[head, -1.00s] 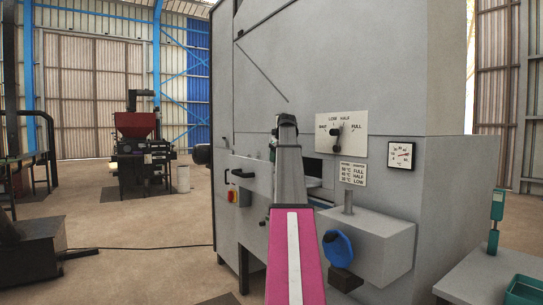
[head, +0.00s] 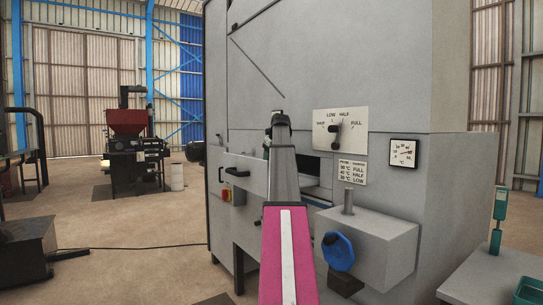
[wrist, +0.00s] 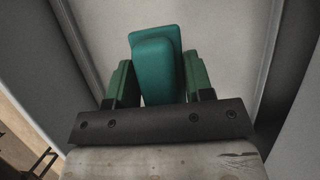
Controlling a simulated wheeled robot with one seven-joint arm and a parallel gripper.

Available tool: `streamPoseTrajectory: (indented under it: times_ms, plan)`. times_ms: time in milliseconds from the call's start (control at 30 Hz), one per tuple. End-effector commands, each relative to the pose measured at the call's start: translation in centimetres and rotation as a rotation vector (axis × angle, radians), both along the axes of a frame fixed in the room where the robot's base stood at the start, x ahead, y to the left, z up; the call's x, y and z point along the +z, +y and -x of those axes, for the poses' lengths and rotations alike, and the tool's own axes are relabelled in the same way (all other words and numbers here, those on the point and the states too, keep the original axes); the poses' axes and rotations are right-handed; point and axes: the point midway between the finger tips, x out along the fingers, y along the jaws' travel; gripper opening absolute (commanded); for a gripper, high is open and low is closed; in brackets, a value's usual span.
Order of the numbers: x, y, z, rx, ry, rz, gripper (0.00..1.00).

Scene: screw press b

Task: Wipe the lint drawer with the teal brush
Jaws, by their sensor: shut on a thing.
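The teal brush (wrist: 155,50) is between the two green fingers of my gripper (wrist: 157,80) in the wrist view, and the gripper is shut on it. Beyond the brush lies a pale flat surface with raised edges at left and right, which looks like the inside of the lint drawer (wrist: 225,40). In the head view the drawer (head: 256,180) sticks out from the grey machine, with a dark handle on its front. My gripper (head: 277,118) is over the drawer area, mostly hidden by my own arm. I cannot tell whether the bristles touch the drawer floor.
A dial plate (head: 340,134) and a gauge (head: 403,153) are on the machine right of my arm. A grey box with a blue handwheel (head: 338,252) juts out below.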

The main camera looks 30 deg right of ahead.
Motion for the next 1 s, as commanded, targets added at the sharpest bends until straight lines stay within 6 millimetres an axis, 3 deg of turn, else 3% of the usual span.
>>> streamPoseTrajectory:
  times_ms: [467, 733, 1000]
  plan:
    - [-5.7, 0.1, 0.1, 0.0, 0.002, -0.001, 0.21]
    - [-5.4, -0.2, 3.4, -0.001, -0.001, 0.0, 0.21]
    - [-5.4, -0.3, 4.4, 0.0, 0.0, 0.0, 0.21]
